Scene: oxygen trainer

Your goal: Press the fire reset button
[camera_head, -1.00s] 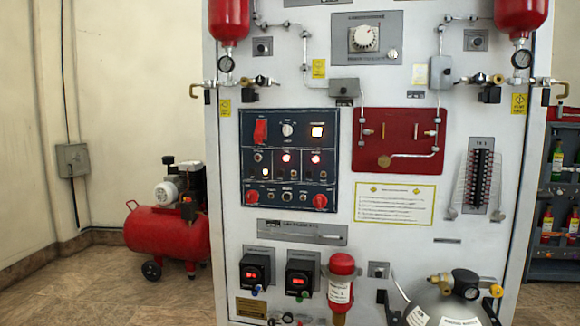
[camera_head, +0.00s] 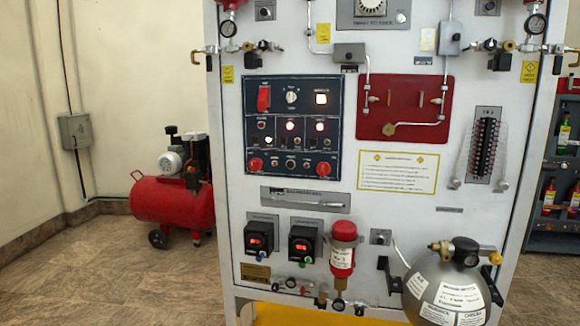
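A dark blue control panel (camera_head: 292,145) is set in the upper left of a white trainer board (camera_head: 400,225). It carries a red switch or guarded button (camera_head: 264,98) at its top left, a white knob (camera_head: 292,97) beside it and a lit square button (camera_head: 321,98) at its top right. Below are lit indicators, small switches and two red knobs (camera_head: 255,164) near the bottom corners. The labels are too small to read, so I cannot tell which control is the fire reset button. Neither of my grippers is in view.
A silver sphere (camera_head: 440,292) with valves juts out at the lower right. A red cylinder (camera_head: 343,250) and two black gauge boxes (camera_head: 260,238) are on the lower board. A red compressor (camera_head: 170,200) stands on the left floor. A dark shelf (camera_head: 560,185) is at the right.

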